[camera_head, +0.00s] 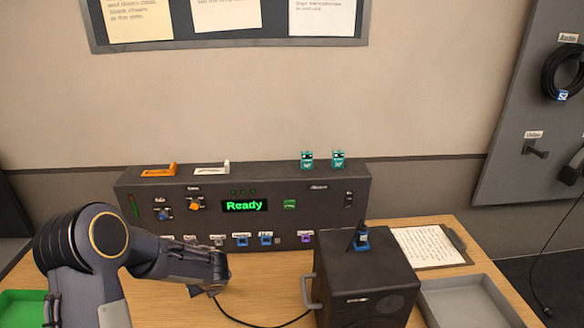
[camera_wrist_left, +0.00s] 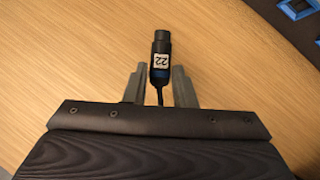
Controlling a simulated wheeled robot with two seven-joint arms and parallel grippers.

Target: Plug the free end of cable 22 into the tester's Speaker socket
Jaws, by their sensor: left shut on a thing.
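The plug of cable 22 (camera_wrist_left: 160,60) is a black cylinder with a blue band and a white "22" label. My left gripper (camera_wrist_left: 160,82) is shut on it, with the plug's end pointing out beyond the fingers. In the head view my left gripper (camera_head: 205,289) is low over the table, in front of the tester's left half. The cable (camera_head: 245,322) runs from it toward the dark box. The tester (camera_head: 270,190) is a dark console showing "Ready", with a row of small labelled sockets low on its front. The labels are too small to read, so I cannot tell which is Speaker.
A dark box (camera_head: 365,285) with a handle and a blue-banded plug on top (camera_head: 361,240) stands before the tester's right end. A clipboard (camera_head: 430,246) and grey tray (camera_head: 470,300) lie right of it. A green tray (camera_head: 20,308) is at left. Wooden tabletop (camera_head: 270,275) is clear between.

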